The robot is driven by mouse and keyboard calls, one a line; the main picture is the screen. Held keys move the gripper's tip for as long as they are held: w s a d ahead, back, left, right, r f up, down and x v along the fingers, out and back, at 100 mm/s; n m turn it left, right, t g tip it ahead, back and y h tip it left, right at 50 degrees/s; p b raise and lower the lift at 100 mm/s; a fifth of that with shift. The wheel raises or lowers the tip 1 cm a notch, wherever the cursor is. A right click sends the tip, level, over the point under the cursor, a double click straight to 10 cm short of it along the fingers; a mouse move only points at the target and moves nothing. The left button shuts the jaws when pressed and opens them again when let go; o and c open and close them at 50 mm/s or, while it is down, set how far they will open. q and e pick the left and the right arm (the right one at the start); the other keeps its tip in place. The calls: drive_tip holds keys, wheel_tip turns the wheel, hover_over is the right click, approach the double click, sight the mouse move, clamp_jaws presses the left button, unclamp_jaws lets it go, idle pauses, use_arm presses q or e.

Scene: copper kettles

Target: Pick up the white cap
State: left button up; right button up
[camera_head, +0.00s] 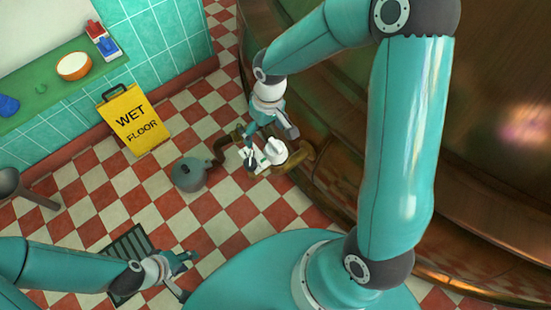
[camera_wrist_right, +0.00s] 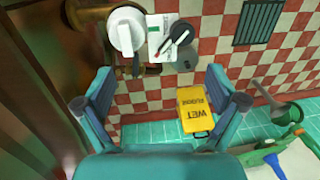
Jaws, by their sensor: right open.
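The white cap (camera_head: 275,151) is round with a raised grip, and sits by the brass pipe near the foot of the big copper kettle. It also shows at the top of the right wrist view (camera_wrist_right: 124,36), left of centre. My right gripper (camera_head: 269,141) is above and close to the cap in the head view, partly overlapping it. In the right wrist view its two fingers (camera_wrist_right: 163,93) are spread wide with nothing between them, and the cap lies beyond them. My left gripper (camera_head: 184,272) is low at the left, away from the cap, with its fingers apart and empty.
A white panel with a dark-and-red handle (camera_wrist_right: 170,40) is right beside the cap. A grey round vessel (camera_head: 190,174) stands on the checkered floor near the pipe (camera_head: 298,160). A yellow wet-floor sign (camera_head: 134,120) stands by the tiled wall. A floor grate (camera_head: 129,245) lies near my left gripper.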

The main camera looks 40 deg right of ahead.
sight(275, 143)
drive_tip(key=d+r+h+b, duration=0.1)
drive_tip(key=d+r, duration=0.1)
drive_tip(key=d, duration=0.2)
drive_tip(key=f, duration=0.3)
drive_tip(key=f+b, duration=0.1)
drive_tip(key=f, duration=0.3)
drive_tip(key=f+b, duration=0.1)
drive_tip(key=f, duration=0.3)
drive_tip(key=shift+w+a, duration=0.1)
drive_tip(key=shift+w, duration=0.2)
drive_tip(key=shift+w+d+f+b, duration=0.1)
drive_tip(key=shift+f+b, duration=0.15)
drive_tip(key=shift+f, duration=1.1)
drive_tip(key=shift+w+d+f+b, duration=0.1)
drive_tip(key=shift+f+b, duration=0.15)
drive_tip(key=shift+f, duration=1.05)
use_arm(q)
wheel_tip(275, 143, down, 5)
drive_tip(key=shift+f, duration=0.15)
use_arm(e)
drive_tip(key=shift+c, duration=0.2)
drive_tip(key=c, duration=0.9)
drive_tip(key=shift+c, duration=0.2)
drive_tip(key=shift+r, duration=0.1)
